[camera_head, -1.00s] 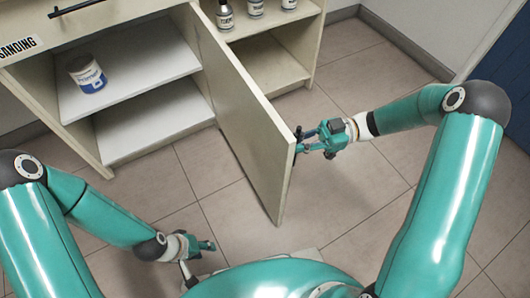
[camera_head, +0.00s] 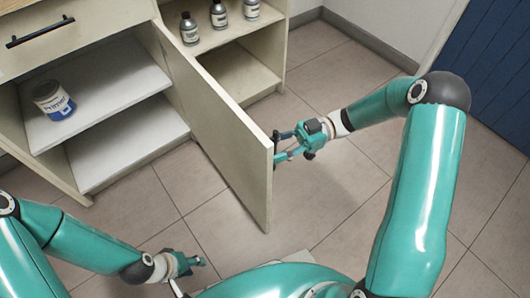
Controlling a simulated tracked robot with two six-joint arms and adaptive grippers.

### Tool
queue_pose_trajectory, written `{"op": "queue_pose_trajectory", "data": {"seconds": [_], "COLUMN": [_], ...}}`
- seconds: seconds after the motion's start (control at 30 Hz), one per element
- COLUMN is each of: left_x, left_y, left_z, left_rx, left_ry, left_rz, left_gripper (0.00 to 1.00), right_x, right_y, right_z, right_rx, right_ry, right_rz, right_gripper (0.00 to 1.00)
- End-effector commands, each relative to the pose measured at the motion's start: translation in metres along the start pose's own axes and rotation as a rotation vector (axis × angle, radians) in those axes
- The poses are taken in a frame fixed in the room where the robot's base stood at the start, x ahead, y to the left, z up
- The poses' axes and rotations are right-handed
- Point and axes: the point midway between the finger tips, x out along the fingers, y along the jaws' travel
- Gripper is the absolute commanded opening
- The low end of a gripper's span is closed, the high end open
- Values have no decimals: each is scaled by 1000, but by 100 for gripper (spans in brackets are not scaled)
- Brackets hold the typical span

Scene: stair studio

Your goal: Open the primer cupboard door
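The primer cupboard (camera_head: 92,181) is at the left, with its door (camera_head: 222,135) standing wide open and jutting out towards me. A primer tin (camera_head: 53,101) with a white and blue label sits on the inner shelf. My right gripper (camera_head: 282,146) is at the door's outer face, near its free edge, with its fingers at a dark handle (camera_head: 276,141). The fingers look spread, but their grip on the handle is unclear. My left gripper (camera_head: 197,262) is low over the floor, away from the door; its fingers are too small to judge.
A drawer with a black bar handle (camera_head: 40,32) is above the cupboard opening. Several bottles (camera_head: 219,14) stand on an open shelf behind the door. A blue panelled surface (camera_head: 495,75) is at the far right. Tiled floor (camera_head: 345,195) is clear right of the door.

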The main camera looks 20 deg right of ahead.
Motion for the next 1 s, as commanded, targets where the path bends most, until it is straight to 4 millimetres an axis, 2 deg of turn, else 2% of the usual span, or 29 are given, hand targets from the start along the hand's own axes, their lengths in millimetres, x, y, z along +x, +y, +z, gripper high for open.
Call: {"op": "queue_pose_trajectory", "data": {"seconds": [0.17,0.5,0.7,1.0], "left_x": [0,0,0,0], "left_y": [0,0,0,0], "left_z": [0,0,0,0], "left_rx": [0,0,0,0], "left_ry": [0,0,0,0], "left_rz": [0,0,0,0], "left_gripper": [40,40,40,40], "right_x": [-15,-80,-109,-119], "right_y": [1,-2,-3,-4], "right_z": [1,2,2,2], "right_rx": [-1,0,1,3], "right_ry": [-1,-1,-1,1], "right_rz": [4,2,0,-3], "right_gripper": [37,37,37,37]}}
